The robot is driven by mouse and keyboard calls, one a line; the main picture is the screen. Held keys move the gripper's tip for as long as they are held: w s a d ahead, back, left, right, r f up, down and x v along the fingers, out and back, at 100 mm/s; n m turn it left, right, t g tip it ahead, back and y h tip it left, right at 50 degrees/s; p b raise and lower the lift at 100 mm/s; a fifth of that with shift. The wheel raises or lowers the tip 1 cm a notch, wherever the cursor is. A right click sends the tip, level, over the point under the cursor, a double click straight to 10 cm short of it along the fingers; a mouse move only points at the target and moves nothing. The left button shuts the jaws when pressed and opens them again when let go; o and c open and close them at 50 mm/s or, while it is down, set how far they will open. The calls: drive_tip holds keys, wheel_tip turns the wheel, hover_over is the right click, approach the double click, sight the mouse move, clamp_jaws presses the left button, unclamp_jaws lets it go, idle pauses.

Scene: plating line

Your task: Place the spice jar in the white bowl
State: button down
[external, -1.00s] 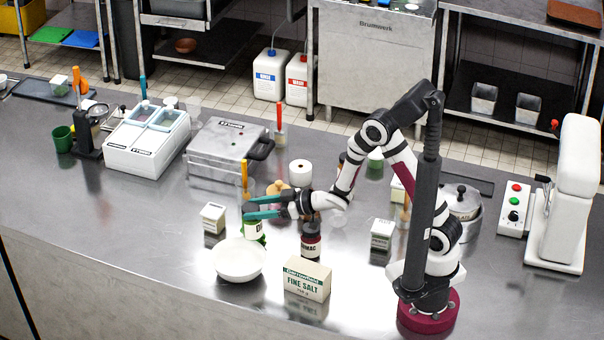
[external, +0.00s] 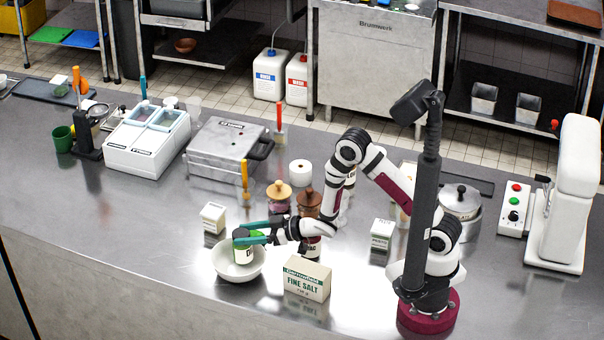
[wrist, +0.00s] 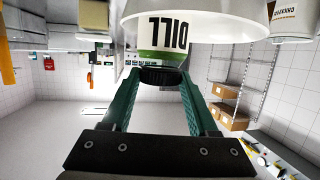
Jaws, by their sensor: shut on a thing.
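The spice jar (external: 242,252), with a green band and a white label, is held upright at the white bowl (external: 225,272), inside its outline in the external view. My gripper (external: 246,236) is shut on the jar near its top, its green fingers on either side. In the wrist view, my gripper (wrist: 158,80) holds the jar (wrist: 168,33), labelled DILL, which appears upside down. The bowl's white rim (wrist: 225,28) shows beside and behind it. I cannot tell whether the jar's base touches the bowl.
A fine salt box (external: 306,280) stands just right of the bowl. A small white box (external: 213,218) stands behind it. The counter left of the bowl is clear.

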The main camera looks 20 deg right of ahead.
drive_tip(key=shift+f, duration=0.1)
drive_tip(key=shift+c, duration=0.8)
unclamp_jaws()
drive_tip(key=r+v, duration=0.1)
drive_tip(key=v, duration=0.7)
drive_tip(key=w+d+r+m+h, duration=0.2)
drive_tip(key=d+m+h, duration=0.25)
drive_tip(key=d, duration=0.45)
drive_tip(key=w+d+r+m+h, duration=0.1)
drive_tip(key=w+d+m+h, duration=0.15)
drive_tip(key=d+h, duration=0.45)
drive_tip(key=s+d+r+m+g, duration=0.35)
drive_tip(key=s+d+m, duration=0.25)
drive_tip(key=s+d, duration=0.45)
drive_tip(key=s+r+m+g, duration=0.1)
drive_tip(key=s+g, duration=0.1)
drive_tip(key=s, duration=0.5)
drive_tip(key=s+r+m+g+y, duration=0.1)
drive_tip(key=s+r+m+g, duration=0.1)
drive_tip(key=s, duration=0.5)
drive_tip(key=shift+m+g, duration=0.3)
drive_tip(key=shift+g, duration=0.25)
